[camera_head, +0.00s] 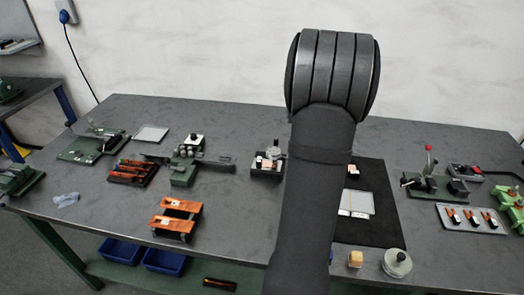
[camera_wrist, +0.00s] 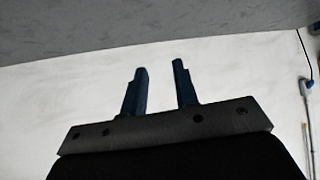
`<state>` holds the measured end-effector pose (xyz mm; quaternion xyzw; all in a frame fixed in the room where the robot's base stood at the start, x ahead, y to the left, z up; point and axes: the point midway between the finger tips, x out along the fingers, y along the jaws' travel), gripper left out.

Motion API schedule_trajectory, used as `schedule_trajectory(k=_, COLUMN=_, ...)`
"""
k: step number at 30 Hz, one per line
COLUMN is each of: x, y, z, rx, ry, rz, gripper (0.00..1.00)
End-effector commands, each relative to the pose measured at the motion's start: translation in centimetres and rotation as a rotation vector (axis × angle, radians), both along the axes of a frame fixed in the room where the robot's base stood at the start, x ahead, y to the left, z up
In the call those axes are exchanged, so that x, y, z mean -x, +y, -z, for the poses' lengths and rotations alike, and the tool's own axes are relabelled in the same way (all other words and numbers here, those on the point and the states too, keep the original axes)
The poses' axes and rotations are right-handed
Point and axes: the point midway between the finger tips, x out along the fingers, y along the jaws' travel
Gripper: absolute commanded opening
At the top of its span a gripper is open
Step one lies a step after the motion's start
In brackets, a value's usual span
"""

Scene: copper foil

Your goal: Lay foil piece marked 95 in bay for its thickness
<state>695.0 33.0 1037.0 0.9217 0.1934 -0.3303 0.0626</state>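Copper-orange foil pieces lie in a dark rack with several bays (camera_head: 132,172) at the left of the bench. More copper-orange pieces lie across a low stand (camera_head: 177,215) in front of it, one with a pale label. A small copper-coloured piece sits at a dial gauge (camera_head: 268,161) left of my arm. No number is legible, so I cannot tell which piece is marked 95. My gripper (camera_wrist: 161,88) shows in the wrist view with its two blue fingers apart and nothing between them. In the head view my raised arm hides it.
A black mat (camera_head: 378,204) with a pale plate lies partly behind my arm. A green lever device (camera_head: 428,181) stands at right. Bench between stand and gauge is clear.

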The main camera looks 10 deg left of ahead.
Motion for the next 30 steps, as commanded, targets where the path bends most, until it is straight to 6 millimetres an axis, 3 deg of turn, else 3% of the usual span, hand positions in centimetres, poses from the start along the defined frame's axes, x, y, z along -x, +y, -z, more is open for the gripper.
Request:
schedule_trajectory(k=1, x=-0.7, y=0.1, z=-0.7, rx=-0.015, ry=-0.023, rz=0.03, gripper=0.37)
schedule_trajectory(k=4, x=-2.8, y=-0.2, z=-2.7, rx=-0.067, ry=-0.093, rz=0.15, gripper=0.57)
schedule_trajectory(k=9, x=-6.3, y=-1.9, z=-7.0, rx=-0.202, ry=-0.21, rz=0.467, gripper=0.58)
schedule_trajectory(k=14, x=-7.3, y=-3.8, z=-9.0, rx=-0.33, ry=-0.235, rz=0.78, gripper=0.58)
schedule_trajectory(k=19, x=-6.2, y=-4.6, z=-8.9, rx=-0.452, ry=-0.158, rz=1.104, gripper=0.58)
schedule_trajectory(k=23, x=-4.1, y=-3.5, z=-7.5, rx=-0.525, ry=-0.025, rz=1.332, gripper=0.58)
schedule_trajectory(k=26, x=-1.9, y=-1.6, z=-6.3, rx=-0.565, ry=0.121, rz=1.485, gripper=0.58)
schedule_trajectory(k=30, x=1.7, y=2.7, z=-5.0, rx=-0.589, ry=0.377, rz=1.651, gripper=0.58)
